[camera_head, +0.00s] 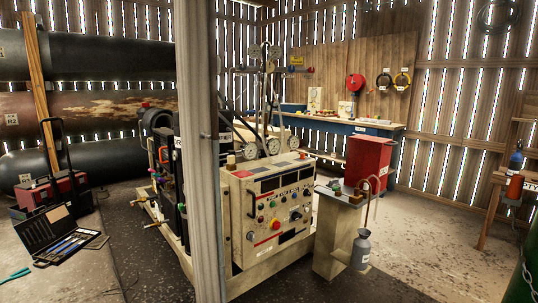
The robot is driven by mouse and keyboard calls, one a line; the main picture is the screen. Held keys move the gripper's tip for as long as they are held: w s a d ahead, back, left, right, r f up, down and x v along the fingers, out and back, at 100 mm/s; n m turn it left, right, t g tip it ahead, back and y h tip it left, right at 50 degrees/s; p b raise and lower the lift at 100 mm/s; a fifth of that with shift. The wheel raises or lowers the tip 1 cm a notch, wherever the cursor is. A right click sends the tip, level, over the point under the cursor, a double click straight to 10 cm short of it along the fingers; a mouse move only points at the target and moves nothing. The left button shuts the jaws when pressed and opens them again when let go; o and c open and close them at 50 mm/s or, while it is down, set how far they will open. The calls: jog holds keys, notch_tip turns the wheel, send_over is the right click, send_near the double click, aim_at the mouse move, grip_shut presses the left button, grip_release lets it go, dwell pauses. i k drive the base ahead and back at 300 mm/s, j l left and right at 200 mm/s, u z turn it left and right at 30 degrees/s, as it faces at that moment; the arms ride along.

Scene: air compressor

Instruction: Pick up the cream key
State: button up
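I cannot make out a cream key anywhere in this view; any small item is too small to tell. A cream air compressor (243,205) with gauges (272,147), knobs and a red button stands in the middle. My gripper is not in view.
A pale vertical post (202,150) stands close in front, left of centre. A red cabinet (368,162) and a blue workbench (340,124) are behind. An open tool case (55,233) lies at left. The floor at right (440,230) is largely clear.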

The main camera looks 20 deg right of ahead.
aim_at(231, 159)
jog(key=i+l+z, duration=0.2)
jog(key=i, duration=0.5)
jog(key=i+z, duration=0.25)
jog(key=i, duration=0.4)
jog(key=i+l+u, duration=0.35)
jog(key=i+l, duration=0.15)
jog(key=i+l+u, duration=0.2)
jog(key=l, duration=0.2)
jog(key=i+l+u, duration=0.15)
jog(key=l, duration=0.25)
jog(key=i+l+u, duration=0.35)
jog(key=l, duration=0.5)
jog(key=i, duration=0.1)
